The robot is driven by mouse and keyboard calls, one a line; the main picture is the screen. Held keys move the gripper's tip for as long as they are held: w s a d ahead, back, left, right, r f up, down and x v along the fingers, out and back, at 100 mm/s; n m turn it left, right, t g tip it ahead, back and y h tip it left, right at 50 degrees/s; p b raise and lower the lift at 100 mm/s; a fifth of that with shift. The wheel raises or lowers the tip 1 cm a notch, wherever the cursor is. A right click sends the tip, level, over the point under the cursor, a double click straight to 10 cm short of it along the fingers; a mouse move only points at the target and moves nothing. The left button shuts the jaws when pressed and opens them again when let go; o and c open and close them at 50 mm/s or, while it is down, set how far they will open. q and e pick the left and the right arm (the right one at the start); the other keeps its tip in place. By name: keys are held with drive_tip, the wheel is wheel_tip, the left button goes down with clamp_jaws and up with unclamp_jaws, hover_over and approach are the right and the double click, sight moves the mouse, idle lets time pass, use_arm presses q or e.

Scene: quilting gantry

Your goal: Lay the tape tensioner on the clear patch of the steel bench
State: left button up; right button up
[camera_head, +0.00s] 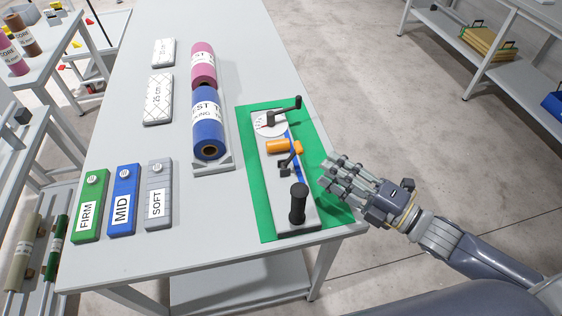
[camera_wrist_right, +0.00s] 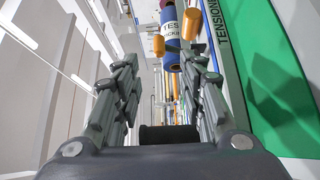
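The tape tensioner (camera_head: 277,155) is a long grey tool with a white dial, a crank, an orange grip, a blue strip and a black upright handle. It lies on a green mat (camera_head: 252,180) at the right edge of the steel bench (camera_head: 130,262). My right gripper (camera_head: 328,178) is just right of the tensioner, by the bench edge, apparently apart from it. In the right wrist view its fingers (camera_wrist_right: 160,85) are spread, with a dark cylinder near the palm that I cannot identify. My left gripper is not in view.
Blue (camera_head: 208,120) and pink (camera_head: 203,62) rolls lie in a grey cradle left of the mat. Green (camera_head: 92,205), blue (camera_head: 123,200) and grey (camera_head: 158,195) labelled blocks and two white quilted pads (camera_head: 158,98) are further left. Bare bench shows beyond the mat and at the front.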

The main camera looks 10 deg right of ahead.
sight(301, 153)
drive_tip(key=p+x, duration=0.1)
drive_tip(key=x, duration=0.4)
drive_tip(key=shift+w+a+r, duration=0.1)
drive_tip(key=shift+w+a, duration=0.15)
drive_tip(key=shift+w, duration=0.1)
drive_tip(key=shift+w+a, duration=0.3)
drive_tip(key=shift+w, duration=0.05)
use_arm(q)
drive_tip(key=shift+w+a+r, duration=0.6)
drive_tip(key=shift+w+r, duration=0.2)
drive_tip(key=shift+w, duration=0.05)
use_arm(e)
drive_tip(key=shift+w, duration=0.1)
clamp_jaws()
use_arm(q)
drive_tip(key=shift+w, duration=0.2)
use_arm(e)
drive_tip(key=shift+a, duration=0.1)
